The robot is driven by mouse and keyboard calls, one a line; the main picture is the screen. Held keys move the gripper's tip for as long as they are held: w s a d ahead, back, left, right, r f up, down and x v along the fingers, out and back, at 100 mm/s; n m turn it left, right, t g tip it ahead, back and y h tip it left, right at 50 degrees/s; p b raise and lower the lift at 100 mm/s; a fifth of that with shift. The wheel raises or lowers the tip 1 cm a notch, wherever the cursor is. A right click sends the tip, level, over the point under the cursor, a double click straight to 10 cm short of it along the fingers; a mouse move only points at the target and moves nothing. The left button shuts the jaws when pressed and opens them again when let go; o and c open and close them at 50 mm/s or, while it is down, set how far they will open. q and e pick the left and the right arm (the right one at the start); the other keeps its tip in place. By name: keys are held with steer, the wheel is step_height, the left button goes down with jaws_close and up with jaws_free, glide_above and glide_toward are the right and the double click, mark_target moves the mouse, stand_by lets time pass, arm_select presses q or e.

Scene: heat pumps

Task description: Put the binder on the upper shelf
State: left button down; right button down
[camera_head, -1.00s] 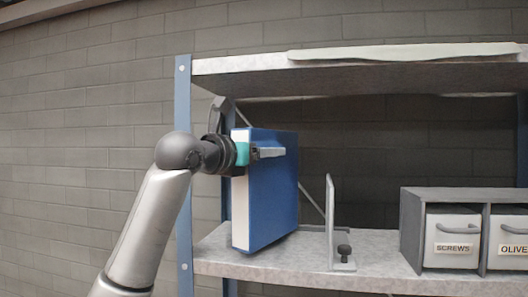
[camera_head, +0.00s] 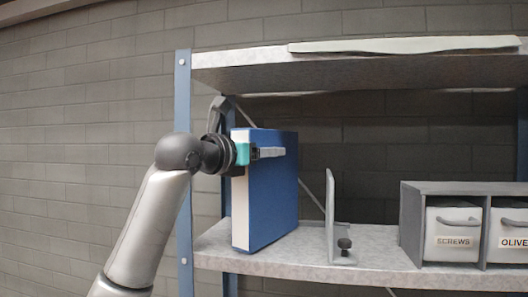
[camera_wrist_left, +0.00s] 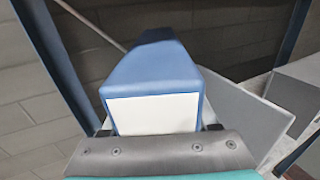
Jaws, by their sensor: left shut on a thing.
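The blue binder (camera_head: 268,190) stands upright at the left end of the middle shelf board (camera_head: 300,258) in the head view, its pale spine side toward the left. My left gripper (camera_head: 262,153) is shut on the binder near its top, one finger lying along the blue face. Whether the binder's bottom edge touches the board or hovers just over it is hard to tell. In the left wrist view the binder (camera_wrist_left: 155,70) extends away from the gripper, with a white label facing it. The right gripper is not in view.
A grey bookend (camera_head: 331,215) with a black knob stands right of the binder, a small gap between. Further right is a grey drawer unit (camera_head: 410,225) labelled SCREWS and OLIVE. The top board (camera_head: 240,65) is overhead, and a blue post (camera_head: 184,160) stands left.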

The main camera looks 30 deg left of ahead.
arm_select(q)
steer(key=shift+c, duration=0.4)
jaws_free()
steer(key=shift+f, duration=0.15)
